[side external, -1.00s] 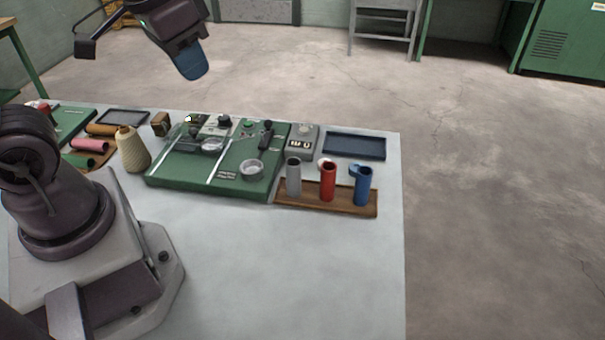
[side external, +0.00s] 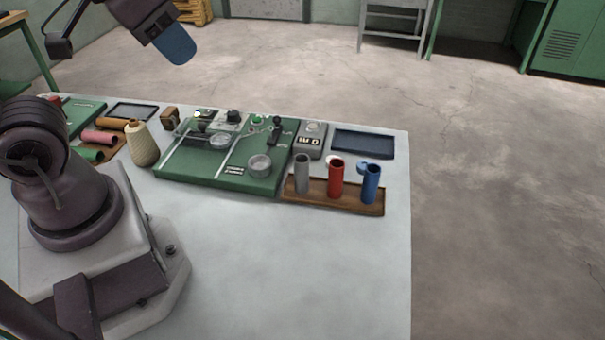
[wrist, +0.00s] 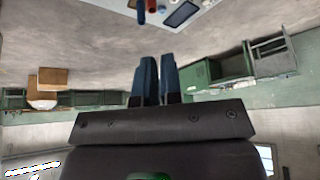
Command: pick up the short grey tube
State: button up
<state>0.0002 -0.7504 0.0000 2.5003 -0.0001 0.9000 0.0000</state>
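The short grey tube (side external: 302,174) stands upright at the left end of a small brown wooden tray (side external: 312,199) on the table. Beside it on the tray stand a red tube (side external: 337,180) and a blue tube (side external: 371,185). My gripper, with blue fingers (side external: 174,45), is high at the upper left of the side view, far from the tubes. In the wrist view the two fingers (wrist: 159,62) are close together with only a narrow slit between them and nothing held. The red tube (wrist: 152,5) shows at the top edge there; the grey tube cannot be made out.
A green machine board (side external: 225,170) stands left of the tray. A grey box with a display (side external: 311,140) and a dark blue tray (side external: 362,143) are behind the tubes. A cream cone (side external: 142,146) stands farther left. The table front (side external: 300,270) is clear.

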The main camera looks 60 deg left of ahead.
jog(key=o, duration=1)
